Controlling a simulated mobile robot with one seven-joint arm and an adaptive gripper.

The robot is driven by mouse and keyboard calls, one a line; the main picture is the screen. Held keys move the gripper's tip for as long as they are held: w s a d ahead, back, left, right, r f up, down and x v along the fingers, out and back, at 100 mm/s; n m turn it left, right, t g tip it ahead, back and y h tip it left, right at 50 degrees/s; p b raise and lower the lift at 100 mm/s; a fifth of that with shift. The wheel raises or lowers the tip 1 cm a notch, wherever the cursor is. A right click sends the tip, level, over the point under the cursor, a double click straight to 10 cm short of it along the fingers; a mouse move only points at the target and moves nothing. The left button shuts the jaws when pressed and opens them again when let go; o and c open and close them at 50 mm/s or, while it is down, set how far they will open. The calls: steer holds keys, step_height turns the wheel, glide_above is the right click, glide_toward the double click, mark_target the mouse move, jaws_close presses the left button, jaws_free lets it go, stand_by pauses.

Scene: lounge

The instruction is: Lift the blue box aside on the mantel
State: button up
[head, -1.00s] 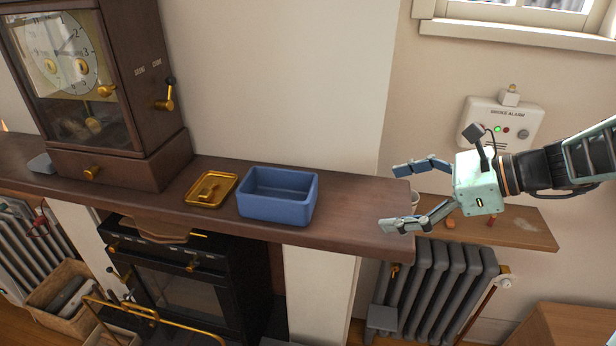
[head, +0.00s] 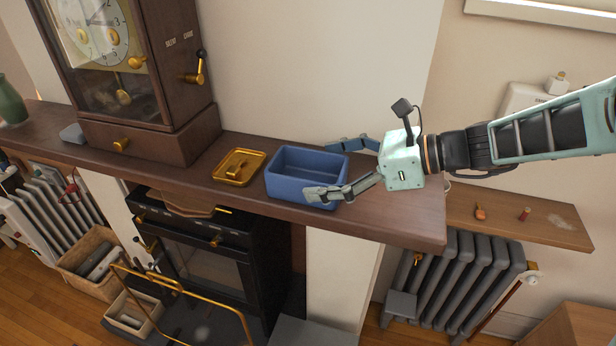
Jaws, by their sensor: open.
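The blue box (head: 290,186) is an open-topped rectangular bin standing upright on the brown wooden mantel (head: 400,215). My gripper (head: 325,170) comes in from the right with its fingers open. One finger reaches past the box's far right corner and the other crosses in front of its near right side. The near fingertip overlaps the box's front right corner in the picture; I cannot tell whether it touches. Part of the box's right end is hidden behind that finger.
A brass tray (head: 239,167) with a small brass piece lies just left of the box. A tall clock (head: 140,70) stands further left, with a green vase (head: 10,103) beyond it. The mantel's right end is clear. A lower shelf (head: 550,228) and a grey radiator (head: 455,280) are at right.

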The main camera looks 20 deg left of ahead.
mark_target(307, 168)
steer(key=x, duration=0.3)
steer(key=shift+a, duration=0.15)
steer(key=shift+w, duration=0.1)
steer(key=shift+c, duration=0.2)
steer(key=c, duration=1.5)
steer(key=shift+r, duration=0.2)
